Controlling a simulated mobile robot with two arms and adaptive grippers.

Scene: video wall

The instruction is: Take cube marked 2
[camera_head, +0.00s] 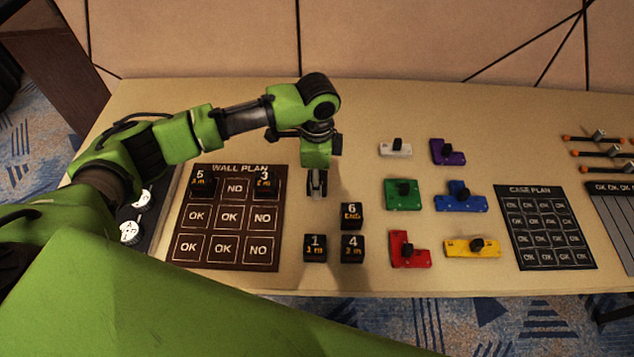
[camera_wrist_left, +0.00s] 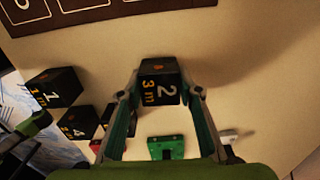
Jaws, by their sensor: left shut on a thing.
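The black cube marked 2 (camera_wrist_left: 160,84) sits between the fingertips of my left gripper in the left wrist view, with "3 m" in orange beside the number. My left gripper (camera_head: 317,188) is shut on it, above the table to the right of the wall plan board. In the head view the cube is mostly hidden by the gripper. The left gripper also shows in the left wrist view (camera_wrist_left: 161,100).
Cubes 1 (camera_head: 315,248), 4 (camera_head: 352,248) and 6 (camera_head: 351,215) stand close in front of the gripper. Cubes 5 (camera_head: 203,184) and 3 (camera_head: 266,184) lie on the wall plan board (camera_head: 277,255). Coloured knobbed pieces and the case plan (camera_head: 550,259) are at right.

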